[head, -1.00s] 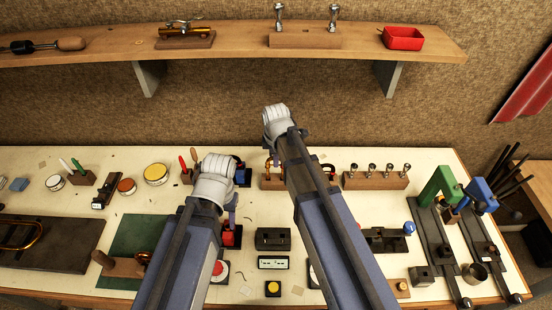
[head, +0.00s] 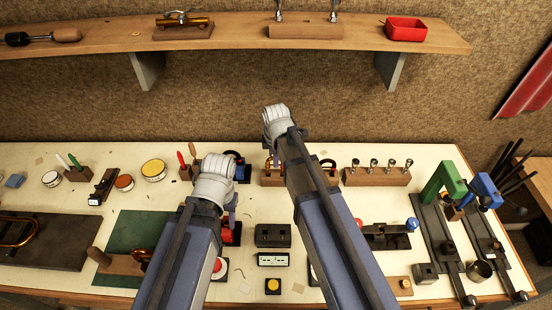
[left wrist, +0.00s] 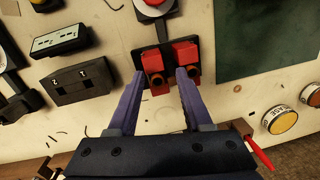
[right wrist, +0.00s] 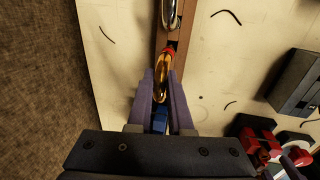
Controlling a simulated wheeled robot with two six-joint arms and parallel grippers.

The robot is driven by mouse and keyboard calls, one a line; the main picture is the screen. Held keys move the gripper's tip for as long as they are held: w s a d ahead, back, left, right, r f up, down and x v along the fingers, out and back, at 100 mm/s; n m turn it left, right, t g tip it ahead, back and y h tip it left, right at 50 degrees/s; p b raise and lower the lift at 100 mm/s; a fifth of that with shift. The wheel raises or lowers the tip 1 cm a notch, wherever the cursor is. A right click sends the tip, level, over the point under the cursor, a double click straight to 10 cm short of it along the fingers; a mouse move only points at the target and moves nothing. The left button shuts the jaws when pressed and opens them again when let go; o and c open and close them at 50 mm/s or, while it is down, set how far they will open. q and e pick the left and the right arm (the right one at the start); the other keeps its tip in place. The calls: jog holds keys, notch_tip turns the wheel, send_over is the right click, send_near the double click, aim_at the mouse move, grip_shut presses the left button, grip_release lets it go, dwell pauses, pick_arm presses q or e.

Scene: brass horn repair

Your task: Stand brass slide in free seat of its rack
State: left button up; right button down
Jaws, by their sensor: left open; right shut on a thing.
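My right gripper (head: 276,158) is shut on the brass slide (right wrist: 162,78), a golden loop between its fingers in the right wrist view. It is over the wooden rack (head: 271,180), whose strip (right wrist: 162,40) runs up from the slide in the right wrist view. A shiny loop (right wrist: 172,12) stands further along the rack, and a brass loop (head: 328,163) shows at its right part in the head view. Whether the held slide touches a seat is hidden. My left gripper (left wrist: 160,75) is open at a black-based fixture with two red blocks (left wrist: 185,60), its fingers around the blocks' near end.
A wooden block with several mouthpieces (head: 376,178) stands right of the rack. A black box (head: 272,236) and a small panel (head: 272,259) lie in front. Green (head: 440,182) and blue (head: 482,188) clamps stand at the right. The shelf (head: 235,42) is above the bench.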

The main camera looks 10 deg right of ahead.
pick_arm(q)
jog(key=shift+s+f+b, duration=0.15)
jog(key=shift+f+b, duration=0.15)
jog(key=shift+f, duration=0.05)
pick_arm(e)
jog(key=shift+s+f, duration=0.15)
jog(key=shift+f, duration=0.2)
pick_arm(q)
jog(key=shift+f, duration=0.1)
pick_arm(e)
jog(key=shift+f, duration=0.1)
pick_arm(q)
jog(key=shift+f, duration=0.15)
pick_arm(e)
jog(key=shift+f, duration=0.15)
pick_arm(q)
jog(key=shift+s+d+b, duration=0.1)
jog(key=shift+b, duration=0.25)
pick_arm(e)
jog(key=shift+d, duration=0.1)
